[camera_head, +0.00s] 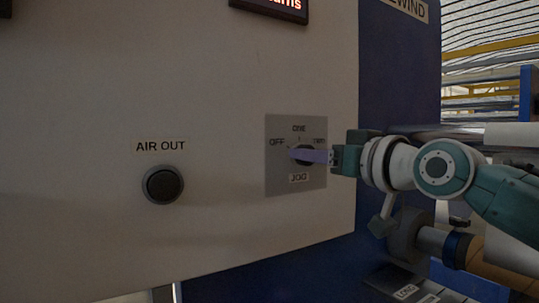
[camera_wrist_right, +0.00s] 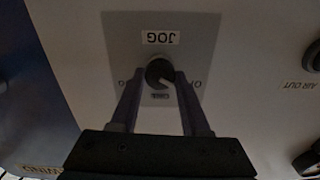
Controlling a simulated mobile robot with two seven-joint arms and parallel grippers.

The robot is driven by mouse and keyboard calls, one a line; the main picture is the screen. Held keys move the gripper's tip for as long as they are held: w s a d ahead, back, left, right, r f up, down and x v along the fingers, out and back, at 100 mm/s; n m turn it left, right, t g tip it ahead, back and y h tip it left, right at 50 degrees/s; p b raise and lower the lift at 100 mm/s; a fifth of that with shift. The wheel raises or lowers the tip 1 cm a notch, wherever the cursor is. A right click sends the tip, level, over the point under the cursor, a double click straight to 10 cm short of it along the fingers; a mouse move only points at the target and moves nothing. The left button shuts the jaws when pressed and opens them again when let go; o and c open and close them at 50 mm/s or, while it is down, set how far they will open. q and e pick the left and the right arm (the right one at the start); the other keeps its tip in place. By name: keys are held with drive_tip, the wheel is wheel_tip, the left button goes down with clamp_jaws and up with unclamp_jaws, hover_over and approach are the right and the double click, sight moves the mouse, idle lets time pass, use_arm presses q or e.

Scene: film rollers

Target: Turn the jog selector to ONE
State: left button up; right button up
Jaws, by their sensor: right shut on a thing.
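The jog selector is a round black knob (camera_wrist_right: 158,70) on a grey plate (camera_head: 283,180) labelled JOG, with OFF at the left, ONE at the top and TEN at the right in the head view. My right gripper (camera_head: 296,155) reaches in from the right. Its two purple fingers are shut on the knob, one on each side, and partly hide it in the head view. In the wrist view, which is upside down, a pale mark on the knob points to the lower right, seemingly between ONE and OFF. My left gripper is not in view.
A black AIR OUT button (camera_head: 163,184) sits on the pale panel to the left of the plate. A lit display (camera_head: 275,8) is above. The panel's blue side (camera_head: 398,75) is at the right. The panel around the plate is clear.

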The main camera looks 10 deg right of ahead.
clamp_jaws()
drive_tip(key=shift+m, duration=0.4)
drive_tip(key=m+p, duration=0.2)
drive_tip(key=m, duration=0.9)
drive_tip(key=shift+d, duration=0.1)
idle(0.3)
drive_tip(key=o, duration=0.8)
unclamp_jaws()
